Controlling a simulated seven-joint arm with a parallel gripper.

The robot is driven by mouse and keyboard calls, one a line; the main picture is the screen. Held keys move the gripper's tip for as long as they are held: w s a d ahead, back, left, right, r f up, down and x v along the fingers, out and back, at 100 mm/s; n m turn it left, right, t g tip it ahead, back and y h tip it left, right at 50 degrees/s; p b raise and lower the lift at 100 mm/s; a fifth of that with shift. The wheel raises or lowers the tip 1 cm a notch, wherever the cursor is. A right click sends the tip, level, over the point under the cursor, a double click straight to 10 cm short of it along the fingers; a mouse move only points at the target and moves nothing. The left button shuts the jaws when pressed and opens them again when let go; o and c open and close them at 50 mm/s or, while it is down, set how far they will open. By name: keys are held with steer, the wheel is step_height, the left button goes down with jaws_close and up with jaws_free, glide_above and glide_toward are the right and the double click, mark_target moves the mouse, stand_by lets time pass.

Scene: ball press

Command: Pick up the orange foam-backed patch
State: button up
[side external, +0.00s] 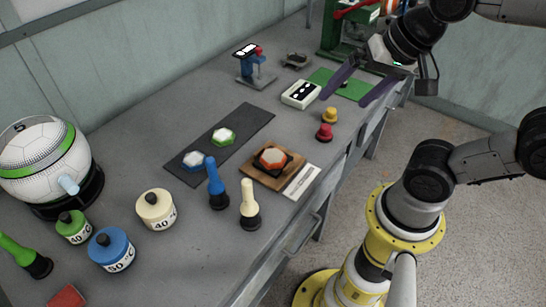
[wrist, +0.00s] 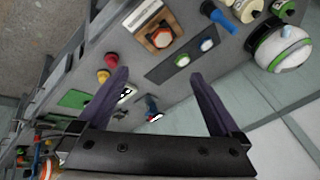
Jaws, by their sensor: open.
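The orange patch (side external: 272,158) is a hexagonal piece with a pale top, lying on a black square on a wooden board (side external: 252,171). In the wrist view the orange patch (wrist: 161,38) shows near the top, beyond my fingertips. My gripper (side external: 362,88) is open and empty, high over the far right part of the bench, well apart from the patch. In the wrist view my gripper (wrist: 158,82) has its two purple fingers spread wide with nothing between the tips.
A dark mat (side external: 240,136) holds a green-edged patch (side external: 222,136) and a blue-edged patch (side external: 194,160). Blue (side external: 216,184) and cream (side external: 249,206) handled tools stand in front. Red (side external: 324,132) and yellow (side external: 329,115) knobs and a white box (side external: 301,94) lie toward the gripper.

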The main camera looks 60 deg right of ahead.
steer(key=w+m, duration=0.4)
steer(key=m, duration=0.3)
steer(key=m+g, duration=0.6)
steer(key=m, duration=0.5)
glide_above(273, 156)
step_height(273, 156, down, 11)
step_height(273, 156, down, 9)
steer(key=shift+s+a+r, duration=0.15)
steer(key=shift+w+d+f, duration=0.1)
steer(key=shift+f, duration=1.3)
steer(key=shift+w+d+f, duration=0.1)
steer(key=shift+f, duration=1.3)
steer(key=c, duration=1.3)
steer(key=shift+o, duration=0.2)
steer(key=shift+r, duration=0.1)
